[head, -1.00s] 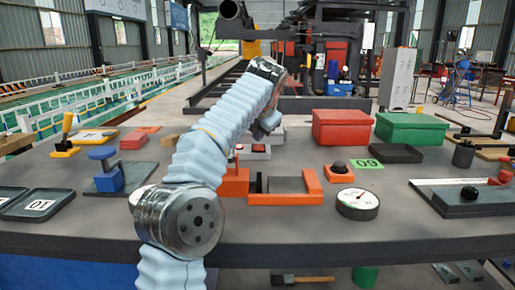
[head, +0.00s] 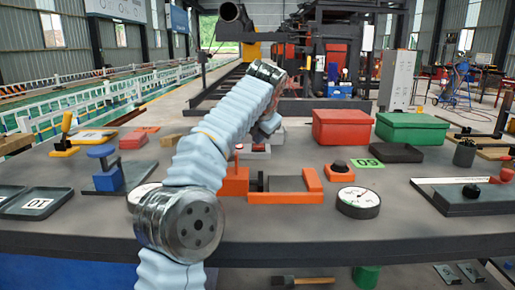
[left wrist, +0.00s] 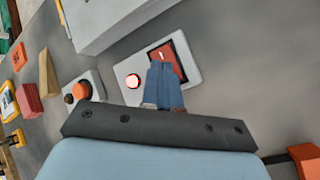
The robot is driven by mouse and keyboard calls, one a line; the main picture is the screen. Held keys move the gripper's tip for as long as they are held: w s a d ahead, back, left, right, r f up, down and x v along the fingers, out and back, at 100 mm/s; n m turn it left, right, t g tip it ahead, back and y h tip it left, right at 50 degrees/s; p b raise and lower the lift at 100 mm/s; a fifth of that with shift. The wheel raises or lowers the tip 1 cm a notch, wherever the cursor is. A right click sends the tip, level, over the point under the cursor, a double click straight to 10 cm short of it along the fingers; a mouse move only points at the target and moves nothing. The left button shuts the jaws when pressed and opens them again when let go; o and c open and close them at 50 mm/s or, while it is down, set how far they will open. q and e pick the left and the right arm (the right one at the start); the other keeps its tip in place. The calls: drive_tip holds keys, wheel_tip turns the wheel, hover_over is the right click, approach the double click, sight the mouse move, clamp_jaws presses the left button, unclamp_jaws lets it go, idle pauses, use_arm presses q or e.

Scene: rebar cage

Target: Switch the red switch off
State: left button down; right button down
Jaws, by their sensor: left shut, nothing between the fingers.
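The red switch (left wrist: 181,54) is a red rocker with a white mark, set in a pale plate (left wrist: 190,80) in the left wrist view. My right gripper is not in view.
An orange frame (head: 312,186) lies in front of the plate, with a round gauge (head: 358,202) to its right. Red (head: 341,127) and green (head: 411,128) boxes stand behind right. An orange button (left wrist: 82,91) is left of the plate in the wrist view.

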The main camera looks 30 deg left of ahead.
sight(259, 146)
use_arm(q)
drive_tip(key=shift+f, duration=0.3)
drive_tip(key=shift+r, duration=0.15)
idle(0.3)
drive_tip(key=shift+r+p, duration=0.65)
drive_tip(key=shift+r, duration=0.05)
wheel_tip(259, 146, up, 3)
drive_tip(key=shift+w+a+f+p, duration=0.1)
drive_tip(key=shift+w+f+p, duration=0.05)
drive_tip(key=shift+p, duration=1.05)
drive_tip(key=shift+w+r, duration=0.15)
drive_tip(key=shift+r, duration=0.05)
drive_tip(key=shift+w+a+r, duration=0.1)
drive_tip(key=shift+w+r, duration=0.05)
drive_tip(key=shift+r, duration=0.7)
